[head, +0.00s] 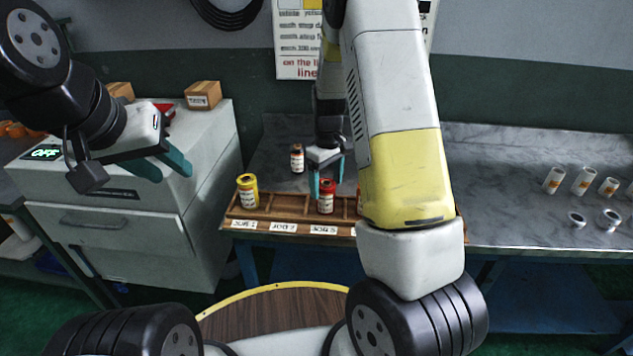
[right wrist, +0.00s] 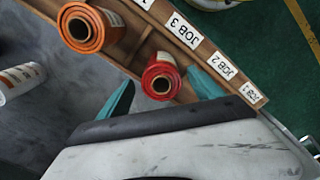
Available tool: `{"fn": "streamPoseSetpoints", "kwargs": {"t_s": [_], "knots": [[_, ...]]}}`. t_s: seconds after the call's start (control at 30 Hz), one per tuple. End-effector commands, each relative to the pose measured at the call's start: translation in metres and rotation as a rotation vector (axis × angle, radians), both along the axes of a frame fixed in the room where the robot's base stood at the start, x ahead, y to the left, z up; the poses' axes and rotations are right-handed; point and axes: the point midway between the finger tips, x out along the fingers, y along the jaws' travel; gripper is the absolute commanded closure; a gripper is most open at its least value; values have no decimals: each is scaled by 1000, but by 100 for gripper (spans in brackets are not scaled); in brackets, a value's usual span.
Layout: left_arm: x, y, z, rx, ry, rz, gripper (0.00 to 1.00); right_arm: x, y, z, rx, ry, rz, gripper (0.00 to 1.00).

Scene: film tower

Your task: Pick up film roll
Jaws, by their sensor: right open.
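A red film roll (head: 326,197) stands upright in the wooden rack (head: 270,215), behind the JOB 3 label. My right gripper (head: 328,180) is over it, open, with teal fingers. In the right wrist view the red roll (right wrist: 161,77) lies between the two spread fingertips of the gripper (right wrist: 162,92); I cannot tell if they touch it. A yellow roll (head: 247,190) stands behind JOB 1. An orange roll (right wrist: 86,28) is beside the red one, mostly hidden by my right arm in the head view. My left gripper (head: 172,173) is empty, its fingers apart, by the white cabinet.
Several white rolls (head: 584,181) stand at the right of the bench. A white cabinet (head: 130,220) with small boxes is at left. The bench between my right arm and the white rolls is clear.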

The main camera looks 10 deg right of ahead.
Motion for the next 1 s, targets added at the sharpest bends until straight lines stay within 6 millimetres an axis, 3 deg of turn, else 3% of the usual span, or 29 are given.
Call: {"fn": "streamPoseSetpoints", "kwargs": {"t_s": [0.2,0.47,0.87,1.0], "knots": [[0,0,0,0,0,0,64,-3,1,-29,-1,3,0,24],[0,0,0,0,0,0,64,-2,1,-32,0,1,0,24],[0,0,0,0,0,0,64,-2,1,-32,0,1,0,98],[0,0,0,0,0,0,64,-2,1,-32,0,0,0,98]]}}
